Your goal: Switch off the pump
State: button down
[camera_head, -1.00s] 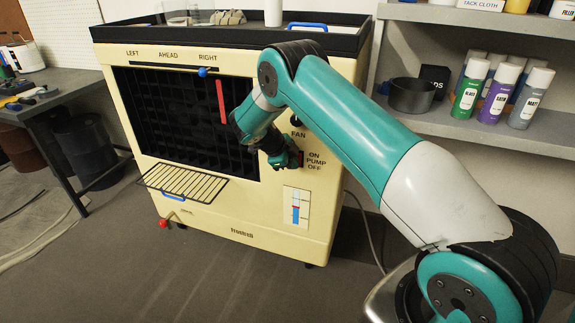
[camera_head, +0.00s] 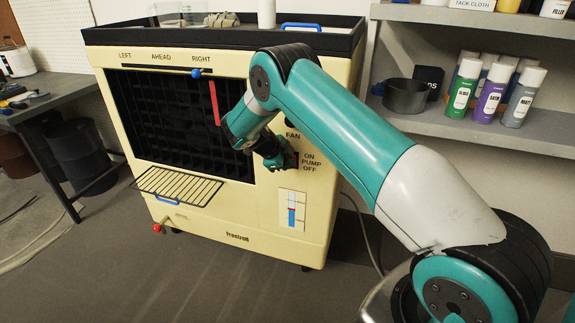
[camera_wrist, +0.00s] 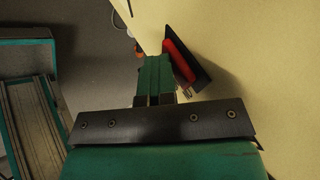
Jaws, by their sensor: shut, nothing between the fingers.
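The cream cooler (camera_head: 245,215) stands ahead with a pump switch labelled ON, PUMP, OFF (camera_head: 311,162) on its front panel. My gripper (camera_head: 286,160) is at the panel just left of that label and mostly covers the switch in the head view. In the wrist view, the red switch (camera_wrist: 178,62) sits on a black plate (camera_wrist: 192,58), right beside my shut, empty fingers (camera_wrist: 155,70). I cannot tell whether they touch it or which way the switch is set.
A FAN label (camera_head: 293,135) is just above my gripper. A wire rack (camera_head: 178,186) juts out from the cooler's front, with a red knob (camera_head: 157,228) low at the left. A shelf (camera_head: 455,125) with spray cans is at the right. The floor in front is clear.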

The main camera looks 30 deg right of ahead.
jog(key=shift+w+r, duration=0.1)
jog(key=shift+r, duration=0.7)
jog(key=s+a+f+v, duration=0.1)
jog(key=s+v, duration=0.1)
jog(key=v, duration=1)
jog(key=shift+s+a, duration=0.15)
jog(key=shift+a, duration=0.1)
